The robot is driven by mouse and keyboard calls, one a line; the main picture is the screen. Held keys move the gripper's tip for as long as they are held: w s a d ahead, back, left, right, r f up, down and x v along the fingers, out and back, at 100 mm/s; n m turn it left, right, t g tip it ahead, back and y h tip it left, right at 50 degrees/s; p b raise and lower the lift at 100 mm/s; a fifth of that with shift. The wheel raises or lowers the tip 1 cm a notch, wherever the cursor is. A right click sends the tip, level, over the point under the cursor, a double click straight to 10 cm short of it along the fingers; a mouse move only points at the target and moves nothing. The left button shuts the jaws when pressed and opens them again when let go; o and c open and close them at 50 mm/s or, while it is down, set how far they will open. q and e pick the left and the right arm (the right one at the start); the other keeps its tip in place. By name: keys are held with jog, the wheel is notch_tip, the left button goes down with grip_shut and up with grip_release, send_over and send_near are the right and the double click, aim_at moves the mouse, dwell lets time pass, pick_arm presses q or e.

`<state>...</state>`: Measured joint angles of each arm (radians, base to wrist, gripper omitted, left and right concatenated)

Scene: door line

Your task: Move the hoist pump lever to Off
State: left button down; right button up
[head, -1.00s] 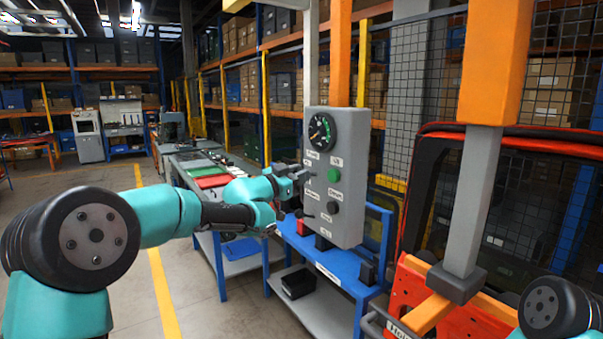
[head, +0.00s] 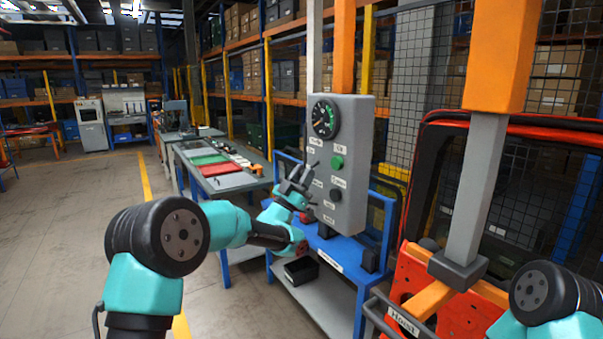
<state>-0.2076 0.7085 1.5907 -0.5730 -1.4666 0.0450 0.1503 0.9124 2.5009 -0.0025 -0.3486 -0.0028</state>
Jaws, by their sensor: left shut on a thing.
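The grey control box (head: 341,190) stands right of centre in the head view, with a round gauge (head: 323,119), a green button (head: 337,162), a dark knob (head: 336,195) and small white labels too small to read surely. My left gripper (head: 305,176) is at the left side of the box's front face, fingers tilted up and right. It is shut on what appears to be the hoist pump lever; the fingers hide most of the lever, so its exact setting cannot be read. My right gripper is out of view; only part of my right arm shows at the lower right.
A blue bench (head: 345,277) stands below the box, with a black bin (head: 300,270) on its lower shelf. An orange post (head: 497,55) and a red-orange machine (head: 455,312) are to the right. A long worktable (head: 222,181) is behind left. The floor at left is open.

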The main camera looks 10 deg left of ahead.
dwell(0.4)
pick_arm(q)
jog(key=c, duration=0.9)
grip_release()
jog(key=v, duration=1.7)
jog(key=shift+f, duration=0.3)
